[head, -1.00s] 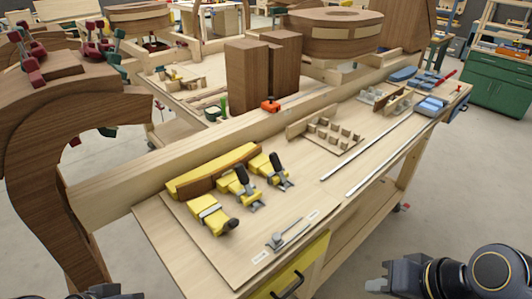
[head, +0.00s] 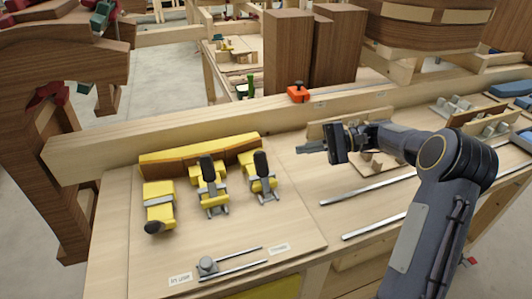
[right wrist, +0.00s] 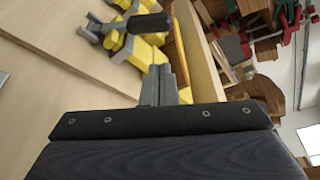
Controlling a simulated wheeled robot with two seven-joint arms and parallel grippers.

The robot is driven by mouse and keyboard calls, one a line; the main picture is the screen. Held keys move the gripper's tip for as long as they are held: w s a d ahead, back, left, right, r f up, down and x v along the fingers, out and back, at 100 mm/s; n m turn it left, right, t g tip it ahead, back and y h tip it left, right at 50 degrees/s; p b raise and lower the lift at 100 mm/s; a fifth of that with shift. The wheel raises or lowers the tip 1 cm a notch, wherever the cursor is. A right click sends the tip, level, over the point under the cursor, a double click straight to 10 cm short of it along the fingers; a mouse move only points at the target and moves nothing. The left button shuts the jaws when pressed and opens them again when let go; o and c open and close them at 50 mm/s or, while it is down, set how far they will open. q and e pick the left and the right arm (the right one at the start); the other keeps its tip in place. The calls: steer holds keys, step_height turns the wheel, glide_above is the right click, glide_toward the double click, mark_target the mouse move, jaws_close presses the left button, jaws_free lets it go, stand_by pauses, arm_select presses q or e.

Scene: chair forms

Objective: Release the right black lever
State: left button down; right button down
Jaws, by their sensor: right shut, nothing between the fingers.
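The right black lever (head: 262,163) stands raised on a yellow and grey toggle clamp (head: 263,185) at the right end of the clamp row. A second black lever (head: 208,169) stands raised on the clamp beside it. A yellow clamp (head: 158,198) at the left has a dark knob. My right gripper (head: 302,149) is shut and empty, pointing left, a short way right of the right lever and apart from it. The right wrist view shows its fingers (right wrist: 163,85) together, with a black lever (right wrist: 150,22) beyond the tips. My left gripper is out of view.
A wooden block with a yellow backing (head: 200,150) lies behind the clamps. A metal slide fixture (head: 208,266) lies at the front of the board. Metal rails (head: 370,188) and wooden slotted holders (head: 460,110) lie to the right. An orange clamp (head: 298,93) sits on the rear beam.

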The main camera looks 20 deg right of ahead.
mark_target(263, 171)
steer(key=p+x, duration=0.2)
steer(key=x, duration=0.7)
steer(key=shift+r, duration=0.15)
steer(key=shift+w+a+f, duration=0.15)
steer(key=shift+a+f, duration=0.05)
steer(key=shift+a, duration=0.35)
